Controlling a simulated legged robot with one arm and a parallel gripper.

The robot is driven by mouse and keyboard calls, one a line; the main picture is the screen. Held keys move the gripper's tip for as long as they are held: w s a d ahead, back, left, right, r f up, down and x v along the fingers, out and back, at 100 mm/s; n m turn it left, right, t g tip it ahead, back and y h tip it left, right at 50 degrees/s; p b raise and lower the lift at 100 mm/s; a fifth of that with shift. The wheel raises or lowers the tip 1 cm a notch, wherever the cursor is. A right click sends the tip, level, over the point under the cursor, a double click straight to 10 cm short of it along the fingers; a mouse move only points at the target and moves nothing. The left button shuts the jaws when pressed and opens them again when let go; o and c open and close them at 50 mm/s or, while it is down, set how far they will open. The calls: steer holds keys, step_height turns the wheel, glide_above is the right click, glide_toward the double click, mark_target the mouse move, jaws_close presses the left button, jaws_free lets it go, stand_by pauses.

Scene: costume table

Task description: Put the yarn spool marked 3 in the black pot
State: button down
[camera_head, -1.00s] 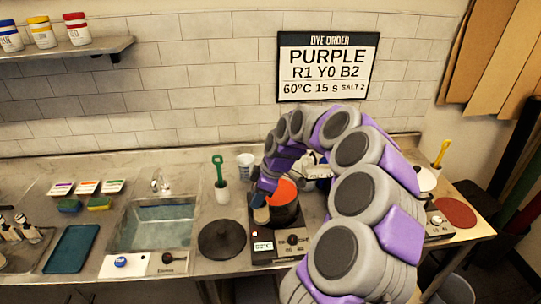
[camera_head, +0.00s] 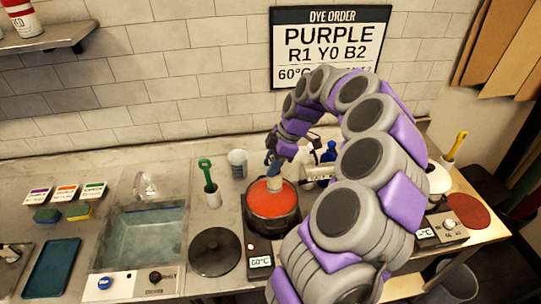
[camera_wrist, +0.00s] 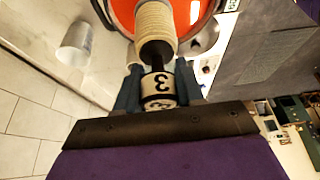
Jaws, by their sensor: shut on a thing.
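My gripper (camera_wrist: 159,72) is shut on the yarn spool (camera_wrist: 155,28), holding it by its dark end. A pale band there carries a 3, upside down in the wrist view. The cream yarn part points away from my gripper. In the head view my gripper (camera_head: 273,161) is above the back of the black pot (camera_head: 272,226), with the spool (camera_head: 274,184) hanging below it over the orange-red liquid. The pot's red-orange inside also shows in the wrist view (camera_wrist: 192,14) beyond the spool. I cannot tell whether the spool's lower end touches the liquid.
The pot stands on a hot plate (camera_head: 259,262) reading 60°C. A black lid (camera_head: 214,251) lies to its left. A white cup (camera_head: 238,163) and a holder with a green-handled tool (camera_head: 212,194) stand behind left. Bottles (camera_head: 329,152) stand behind right. A sink (camera_head: 145,245) is further left.

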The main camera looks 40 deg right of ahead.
mark_target(270, 189)
steer(key=shift+s+a, duration=0.2)
step_height(270, 189, down, 6)
steer(key=shift+d+f+b, duration=0.1)
steer(key=shift+b, duration=0.6)
steer(key=shift+f+b, duration=0.3)
steer(key=shift+f, duration=0.05)
steer(key=shift+s+a+b+x, duration=0.1)
steer(key=shift+s+b+x, duration=0.1)
steer(key=shift+b+x, duration=0.5)
steer(key=shift+s+a+b+x, duration=0.15)
steer(key=shift+b+x, duration=0.2)
steer(key=shift+x, duration=0.7)
steer(key=shift+s+b+x, duration=0.2)
steer(key=shift+b+x, duration=0.3)
steer(key=shift+x, duration=0.4)
steer(key=shift+d+f+b, duration=0.1)
steer(key=shift+f+b, duration=0.25)
steer(key=shift+f, duration=0.2)
